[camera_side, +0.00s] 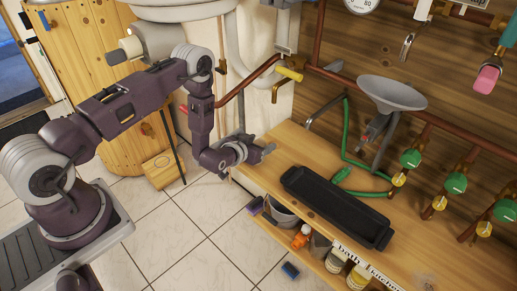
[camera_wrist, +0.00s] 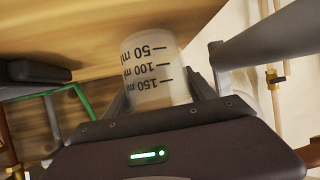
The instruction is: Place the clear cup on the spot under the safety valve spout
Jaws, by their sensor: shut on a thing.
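My gripper (camera_side: 266,151) is at the left end of the wooden bench, low and pointing right. In the wrist view my gripper (camera_wrist: 160,98) is shut on the clear cup (camera_wrist: 152,62), with a finger on either side. The cup is translucent with black marks for 50, 100 and 150 ml, upside down in this view. I cannot make out the cup in the side view. A yellow-handled valve (camera_side: 289,74) with a downward outlet (camera_side: 276,93) is on the wall above my gripper. I cannot tell for sure which spout is the safety valve's or where its spot is.
A long black tray (camera_side: 300,190) lies on the bench (camera_side: 258,177). A grey funnel (camera_side: 391,93), a green hose (camera_side: 346,143) and several green-handled valves (camera_side: 411,158) are behind it. Bottles and a bucket (camera_side: 281,214) stand on the shelf below. Bare wood lies left of the tray.

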